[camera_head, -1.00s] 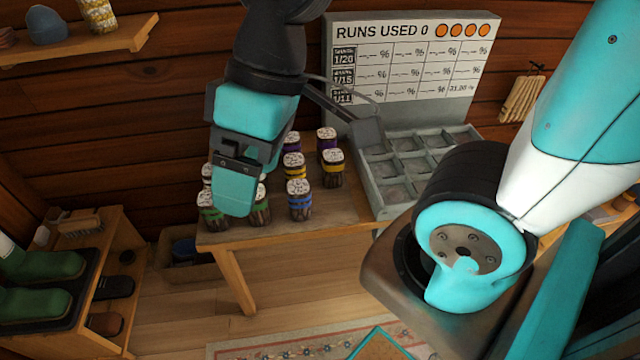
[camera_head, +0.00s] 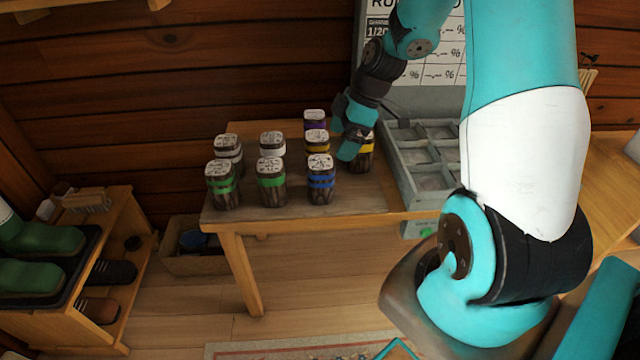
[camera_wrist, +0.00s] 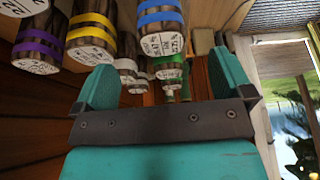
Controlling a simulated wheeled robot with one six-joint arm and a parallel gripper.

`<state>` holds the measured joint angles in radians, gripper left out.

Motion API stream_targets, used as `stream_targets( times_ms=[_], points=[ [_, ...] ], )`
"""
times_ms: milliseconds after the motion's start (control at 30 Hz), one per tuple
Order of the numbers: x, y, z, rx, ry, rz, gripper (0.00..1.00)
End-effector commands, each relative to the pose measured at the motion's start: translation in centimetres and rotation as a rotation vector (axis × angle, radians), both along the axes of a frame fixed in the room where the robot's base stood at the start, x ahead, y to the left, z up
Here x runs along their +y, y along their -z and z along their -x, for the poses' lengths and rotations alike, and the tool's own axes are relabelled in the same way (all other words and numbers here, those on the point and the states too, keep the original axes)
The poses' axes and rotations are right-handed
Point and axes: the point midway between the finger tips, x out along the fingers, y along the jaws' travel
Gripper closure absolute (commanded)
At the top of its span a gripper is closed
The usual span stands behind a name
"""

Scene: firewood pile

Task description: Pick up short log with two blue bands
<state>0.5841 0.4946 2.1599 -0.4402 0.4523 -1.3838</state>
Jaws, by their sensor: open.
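The short log with two blue bands (camera_head: 320,182) stands upright at the front of the log group on the wooden table. In the wrist view the blue-banded log (camera_wrist: 160,28) appears upside down, between and beyond my fingertips. My gripper (camera_head: 347,132) is open and empty, beside and above the logs, in front of a yellow-banded log (camera_head: 367,150) that it partly hides. In the wrist view my gripper (camera_wrist: 165,82) has its two teal fingers spread wide, with no log between them.
Two green-banded logs (camera_head: 221,188) and white-banded logs (camera_head: 228,150) stand to the left. Another yellow-banded log (camera_head: 316,142) and a purple-banded log (camera_head: 314,120) stand behind the blue one. A grey compartment tray (camera_head: 408,180) is at the right.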

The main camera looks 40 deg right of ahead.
Motion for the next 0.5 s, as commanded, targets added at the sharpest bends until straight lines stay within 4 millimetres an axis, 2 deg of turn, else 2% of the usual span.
stream_targets(
  times_ms=[33,200,500],
  points=[
    [0.5,1.4,-0.2,0.004,-0.003,-0.003,0.02],
    [1.5,4.0,-0.9,0.004,-0.002,-0.001,0.02],
    [2.5,6.3,-1.6,0.003,-0.001,-0.001,0.02]
  ],
)
